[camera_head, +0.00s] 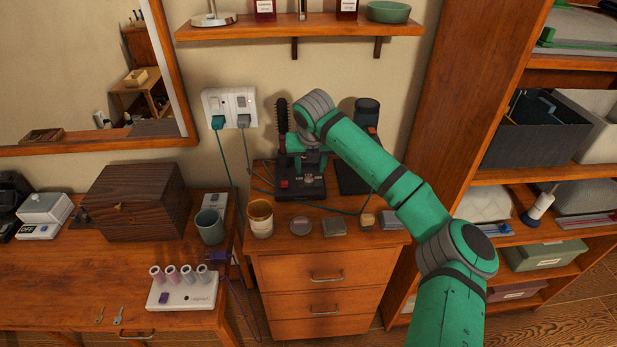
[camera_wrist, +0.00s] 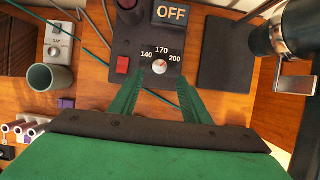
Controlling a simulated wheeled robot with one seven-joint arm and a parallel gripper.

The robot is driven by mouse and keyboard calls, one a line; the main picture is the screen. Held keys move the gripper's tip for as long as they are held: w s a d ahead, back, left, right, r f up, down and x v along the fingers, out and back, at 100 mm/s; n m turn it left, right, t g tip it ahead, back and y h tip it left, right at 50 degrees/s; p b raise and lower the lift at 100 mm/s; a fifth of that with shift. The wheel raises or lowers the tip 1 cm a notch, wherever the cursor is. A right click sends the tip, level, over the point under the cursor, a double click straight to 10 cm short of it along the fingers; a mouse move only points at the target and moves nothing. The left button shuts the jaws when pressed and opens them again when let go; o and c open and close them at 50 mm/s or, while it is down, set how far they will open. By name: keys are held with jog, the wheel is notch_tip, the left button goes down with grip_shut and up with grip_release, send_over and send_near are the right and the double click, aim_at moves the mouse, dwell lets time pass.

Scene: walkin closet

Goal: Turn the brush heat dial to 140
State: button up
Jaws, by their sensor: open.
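The brush heat dial (camera_wrist: 160,67) is a small pale round knob on a black base (camera_wrist: 125,45), with the marks 140 at left, 170 at top and 200 at right. Which mark its pointer faces is too small to tell. A red switch (camera_wrist: 123,65) sits left of the dial, and a display (camera_wrist: 171,12) above reads OFF. My gripper (camera_wrist: 161,80) is open and empty, its green fingertips just below the dial on either side. In the head view the base (camera_head: 300,190) stands on the drawer cabinet, and my gripper (camera_head: 308,165) is over it.
An upright black brush (camera_head: 283,125) stands at the base's back left. A dark cylinder (camera_head: 367,115) on a black stand is at right. A cup (camera_head: 260,218), small tins and boxes line the cabinet's front. A shelf (camera_head: 300,24) hangs above; cords run to the wall outlet (camera_head: 230,107).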

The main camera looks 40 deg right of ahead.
aim_at(309, 179)
jog(key=x, duration=0.7)
jog(key=shift+f, duration=0.1)
